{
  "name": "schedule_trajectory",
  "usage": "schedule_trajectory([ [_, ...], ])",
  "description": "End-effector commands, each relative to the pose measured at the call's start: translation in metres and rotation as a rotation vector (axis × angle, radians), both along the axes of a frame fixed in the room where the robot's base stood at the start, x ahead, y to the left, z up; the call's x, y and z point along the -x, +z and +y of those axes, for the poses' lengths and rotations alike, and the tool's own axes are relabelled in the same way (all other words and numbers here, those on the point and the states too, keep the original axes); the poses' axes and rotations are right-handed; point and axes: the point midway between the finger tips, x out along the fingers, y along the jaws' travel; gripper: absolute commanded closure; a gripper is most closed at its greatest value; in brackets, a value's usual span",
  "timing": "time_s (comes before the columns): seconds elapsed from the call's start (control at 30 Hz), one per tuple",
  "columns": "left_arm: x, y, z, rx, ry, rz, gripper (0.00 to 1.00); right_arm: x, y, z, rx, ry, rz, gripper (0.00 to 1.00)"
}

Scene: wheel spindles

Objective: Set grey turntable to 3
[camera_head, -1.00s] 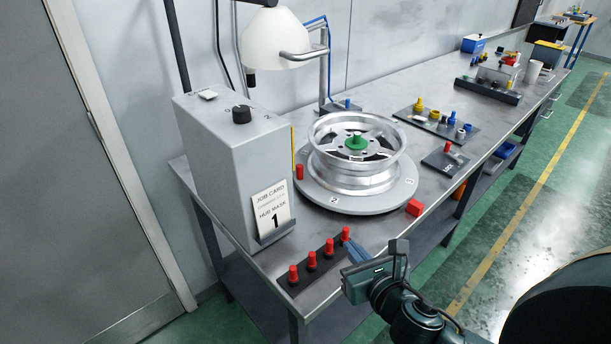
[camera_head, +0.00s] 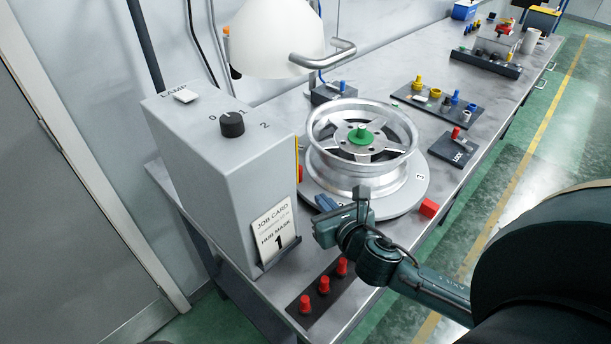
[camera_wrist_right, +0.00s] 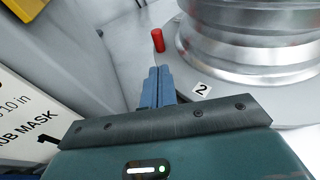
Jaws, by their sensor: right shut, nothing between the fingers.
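The grey turntable (camera_head: 410,200) is a round disc on the bench and carries a silver wheel (camera_head: 345,178) with a green piece (camera_head: 360,137) at its hub. A "3" label (camera_head: 419,176) shows on its right side. A "2" label (camera_wrist_right: 202,89) shows in the right wrist view, just right of my fingers. A red peg (camera_wrist_right: 158,40) stands upright by the disc's left edge, beyond the fingertips. My right gripper (camera_head: 322,202) is shut and empty at the disc's front-left edge; its blue fingers (camera_wrist_right: 157,75) look close to the disc, contact unclear. My left gripper is out of view.
A grey control box (camera_head: 225,190) with a knob and job card stands close left of my right gripper. A lamp (camera_head: 275,40) hangs above. A strip of red pegs (camera_head: 323,286) lies in front, partly behind my arm. A red block (camera_head: 429,208) sits right of the turntable.

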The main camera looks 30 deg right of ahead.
Motion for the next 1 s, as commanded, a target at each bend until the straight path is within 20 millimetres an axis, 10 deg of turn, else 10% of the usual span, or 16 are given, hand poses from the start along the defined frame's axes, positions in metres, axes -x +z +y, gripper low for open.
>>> schedule_trajectory([
  [0.4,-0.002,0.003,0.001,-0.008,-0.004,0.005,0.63,-0.078,-0.013,-0.003,-0.003,-0.001,-0.001,1.00],
  [1.0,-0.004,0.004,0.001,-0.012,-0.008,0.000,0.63,-0.094,-0.014,-0.004,-0.002,-0.002,0.000,1.00],
])
